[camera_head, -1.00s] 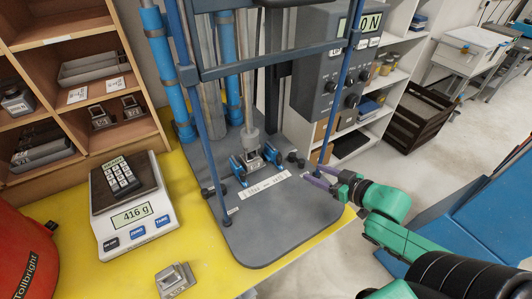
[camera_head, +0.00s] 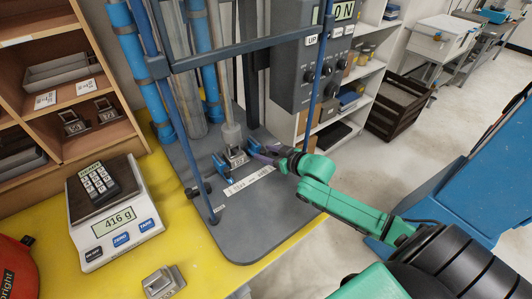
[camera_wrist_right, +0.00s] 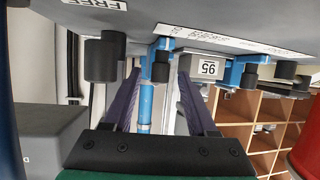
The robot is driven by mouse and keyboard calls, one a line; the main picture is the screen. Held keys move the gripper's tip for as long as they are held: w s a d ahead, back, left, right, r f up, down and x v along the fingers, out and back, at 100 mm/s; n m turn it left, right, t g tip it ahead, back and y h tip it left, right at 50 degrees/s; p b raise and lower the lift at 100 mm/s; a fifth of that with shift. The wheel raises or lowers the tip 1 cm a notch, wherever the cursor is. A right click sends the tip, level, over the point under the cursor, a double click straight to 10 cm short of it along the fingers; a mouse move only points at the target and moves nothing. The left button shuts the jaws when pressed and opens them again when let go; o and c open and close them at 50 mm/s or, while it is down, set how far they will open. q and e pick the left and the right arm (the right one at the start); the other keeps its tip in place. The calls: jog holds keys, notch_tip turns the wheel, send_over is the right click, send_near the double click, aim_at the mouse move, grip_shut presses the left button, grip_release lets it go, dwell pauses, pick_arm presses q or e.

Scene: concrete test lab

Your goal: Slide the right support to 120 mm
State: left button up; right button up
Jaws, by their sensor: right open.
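The test machine's grey base plate (camera_head: 235,225) carries a white scale strip (camera_head: 249,180), whose figures are too small to read. A left blue support (camera_head: 221,164) and a metal block (camera_head: 236,157) stand behind the strip. In the right wrist view, which is upside down, the right support (camera_wrist_right: 160,58) shows between the open purple fingers (camera_wrist_right: 158,78), with no clear contact. The block there (camera_wrist_right: 209,67) reads 95. My left gripper is out of view.
A blue upright rod (camera_head: 318,85) and the grey control box (camera_head: 305,65) stand near my right arm. In the wrist view, a black knob (camera_wrist_right: 105,58) hangs near a FREE label (camera_wrist_right: 108,4). A scale (camera_head: 115,215) reading 416 g and a small metal block (camera_head: 162,282) lie left.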

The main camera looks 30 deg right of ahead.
jog(key=shift+w+a+f, duration=0.1)
jog(key=shift+w, duration=0.1)
grip_shut()
dwell(1.3)
